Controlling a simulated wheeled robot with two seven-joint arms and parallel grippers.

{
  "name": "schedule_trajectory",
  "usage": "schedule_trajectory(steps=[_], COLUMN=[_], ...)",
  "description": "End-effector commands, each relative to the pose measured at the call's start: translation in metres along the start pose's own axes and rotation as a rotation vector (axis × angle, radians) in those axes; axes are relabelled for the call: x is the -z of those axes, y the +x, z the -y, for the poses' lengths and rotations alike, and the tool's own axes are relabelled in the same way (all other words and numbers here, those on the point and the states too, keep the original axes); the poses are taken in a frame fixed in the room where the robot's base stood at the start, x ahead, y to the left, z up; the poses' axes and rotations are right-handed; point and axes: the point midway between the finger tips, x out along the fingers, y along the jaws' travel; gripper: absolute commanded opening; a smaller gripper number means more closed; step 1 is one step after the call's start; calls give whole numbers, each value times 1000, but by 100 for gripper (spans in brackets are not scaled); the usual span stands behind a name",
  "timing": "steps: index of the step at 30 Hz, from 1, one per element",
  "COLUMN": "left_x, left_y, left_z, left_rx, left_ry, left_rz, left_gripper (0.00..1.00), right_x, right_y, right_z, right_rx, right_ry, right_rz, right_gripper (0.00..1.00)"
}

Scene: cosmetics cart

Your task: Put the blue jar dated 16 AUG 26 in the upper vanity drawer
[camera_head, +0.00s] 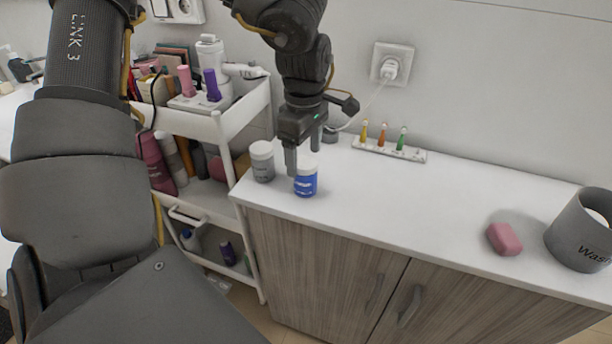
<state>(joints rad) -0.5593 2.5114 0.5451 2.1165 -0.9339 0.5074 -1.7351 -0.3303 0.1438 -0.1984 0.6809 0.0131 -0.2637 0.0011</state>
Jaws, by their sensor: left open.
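A blue jar (306,184) with a pale lid stands upright on the white countertop, near its front left edge. Its label is too small to read, so no date shows. My left gripper (303,161) points down at the jar with its fingers apart. One finger overlaps the lid's left side in the picture; the other ends just above and behind the lid. I cannot tell whether either touches it. Below the counter, the wood-fronted vanity (318,268) shows doors with handles; no open drawer shows. My right gripper is not in view.
A grey jar with a white lid (262,163) stands just left of the blue jar. Behind are a socket with a plugged cord and a rack (389,149) of small coloured bottles. A pink soap (504,239) and grey bin (580,232) are right. A loaded white cart (217,128) stands left.

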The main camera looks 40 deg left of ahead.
Motion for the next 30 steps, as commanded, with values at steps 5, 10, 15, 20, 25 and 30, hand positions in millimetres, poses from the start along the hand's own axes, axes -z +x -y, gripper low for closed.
schedule_trajectory(steps=[5, 10, 15, 20, 25, 30], left_x=[1, 2, 0, 0, 0, 0], left_y=[21, 24, 39, 62, 75, 76], left_z=[1, 1, 0, -2, -2, -2], left_rx=[2, -2, 4, 3, -1, -2], left_ry=[-3, -6, -6, -7, -7, -7], left_rz=[2, 2, 2, 2, 2, 2], left_gripper=[74, 74, 74, 74, 74, 74], right_x=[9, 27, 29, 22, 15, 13], right_y=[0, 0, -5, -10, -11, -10], right_z=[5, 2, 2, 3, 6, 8], right_rx=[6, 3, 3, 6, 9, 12], right_ry=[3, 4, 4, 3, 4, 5], right_rz=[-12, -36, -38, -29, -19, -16], right_gripper=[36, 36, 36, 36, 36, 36])
